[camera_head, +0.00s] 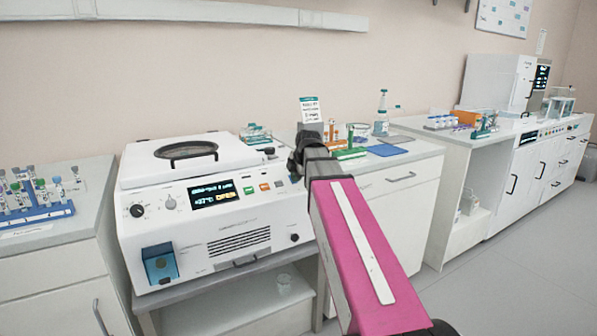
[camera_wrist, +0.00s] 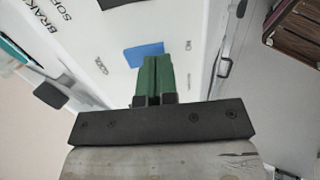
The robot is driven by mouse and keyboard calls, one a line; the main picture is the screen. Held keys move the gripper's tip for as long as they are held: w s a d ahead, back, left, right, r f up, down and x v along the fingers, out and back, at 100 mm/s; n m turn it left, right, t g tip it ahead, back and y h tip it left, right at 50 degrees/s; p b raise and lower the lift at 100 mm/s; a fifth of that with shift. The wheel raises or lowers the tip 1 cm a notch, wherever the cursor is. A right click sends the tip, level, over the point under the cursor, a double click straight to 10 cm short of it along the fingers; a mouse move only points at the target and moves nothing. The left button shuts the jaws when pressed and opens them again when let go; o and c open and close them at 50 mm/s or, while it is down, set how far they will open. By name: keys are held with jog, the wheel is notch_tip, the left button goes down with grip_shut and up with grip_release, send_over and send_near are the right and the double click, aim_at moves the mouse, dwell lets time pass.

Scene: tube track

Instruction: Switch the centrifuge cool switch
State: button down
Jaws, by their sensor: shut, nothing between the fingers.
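The centrifuge (camera_head: 225,215) is a white box with a round lid window, knobs, a lit display and coloured buttons. In the wrist view its white panel (camera_wrist: 100,40) carries the printed words BRAKE, SOFT and COOL. A blue switch (camera_wrist: 142,53) sits beside the COOL label. My gripper (camera_wrist: 156,60) is shut and empty, its green fingers together over the right part of the blue switch. I cannot tell whether the tips touch it. In the head view my pink arm covers the centrifuge's right end, and the fingers and the switch cannot be made out.
A tube rack (camera_head: 38,205) stands on the left bench. On the counter to the right are a green rack (camera_head: 349,154), a blue mat (camera_head: 387,150) and a wash bottle (camera_head: 381,115). The floor at right is clear.

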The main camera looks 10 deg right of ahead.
jog(key=shift+w+a+f, duration=0.1)
jog(key=shift+w+f, duration=0.1)
jog(key=shift+f, duration=0.15)
jog(key=shift+f, duration=0.25)
jog(key=shift+r, duration=0.1)
jog(key=shift+r, duration=0.75)
